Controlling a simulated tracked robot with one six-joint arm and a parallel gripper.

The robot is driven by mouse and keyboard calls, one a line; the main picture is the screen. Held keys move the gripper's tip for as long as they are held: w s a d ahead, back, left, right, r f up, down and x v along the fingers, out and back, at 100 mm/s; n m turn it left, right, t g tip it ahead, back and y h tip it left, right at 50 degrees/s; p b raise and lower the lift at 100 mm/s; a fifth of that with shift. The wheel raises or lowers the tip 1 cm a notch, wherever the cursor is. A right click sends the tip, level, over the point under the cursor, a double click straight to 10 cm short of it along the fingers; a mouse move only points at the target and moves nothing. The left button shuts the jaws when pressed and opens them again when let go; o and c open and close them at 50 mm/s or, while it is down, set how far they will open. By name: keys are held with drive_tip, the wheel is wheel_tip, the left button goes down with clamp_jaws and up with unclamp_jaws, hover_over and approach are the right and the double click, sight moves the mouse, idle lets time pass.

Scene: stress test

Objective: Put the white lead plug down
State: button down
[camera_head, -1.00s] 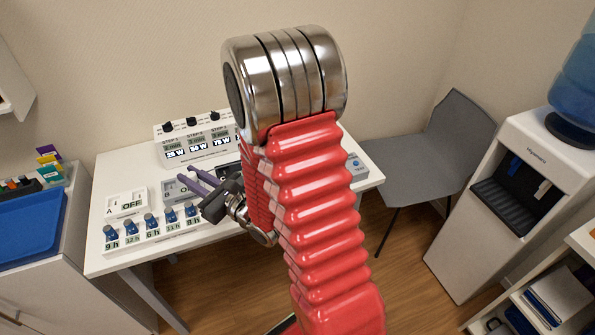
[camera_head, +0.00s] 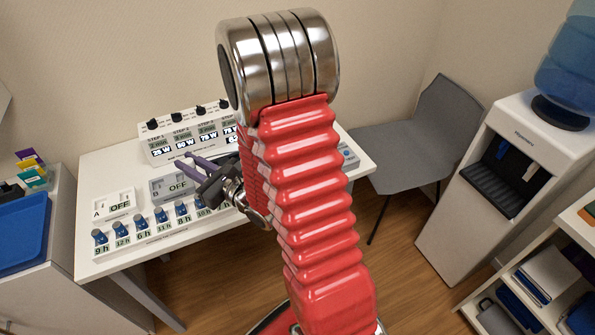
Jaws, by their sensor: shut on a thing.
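My gripper (camera_head: 183,160) has purple fingers and is over the white table (camera_head: 128,166), above and beside the grey box marked B OFF (camera_head: 172,187). Its fingers point left, in front of the white STEP unit with black knobs (camera_head: 190,138). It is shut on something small. The white lead plug cannot be made out at the fingertips at this size. My red arm hides the table's right middle part.
A white box marked A OFF (camera_head: 113,204) and a row of blue-knobbed timers (camera_head: 150,226) stand along the table's front left. A blue tray (camera_head: 22,235) is at the left. A grey chair (camera_head: 420,140) and a water dispenser (camera_head: 505,190) are at the right.

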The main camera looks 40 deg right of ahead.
drive_tip(key=s+d+m+h, duration=0.1)
drive_tip(key=s+d+h, duration=0.1)
drive_tip(key=d, duration=0.7)
drive_tip(key=s+d+m+h, duration=0.1)
drive_tip(key=s+d+h, duration=0.1)
drive_tip(key=s+d, duration=0.3)
drive_tip(key=s+d+m+h, duration=0.2)
drive_tip(key=s+d, duration=0.1)
drive_tip(key=d, duration=1)
drive_tip(key=shift+s+d+t, duration=0.3)
drive_tip(key=shift+d, duration=0.1)
drive_tip(key=shift+f, duration=0.1)
drive_tip(key=shift+f, duration=2.9)
drive_tip(key=shift+f, duration=0.1)
drive_tip(key=shift+f, duration=2)
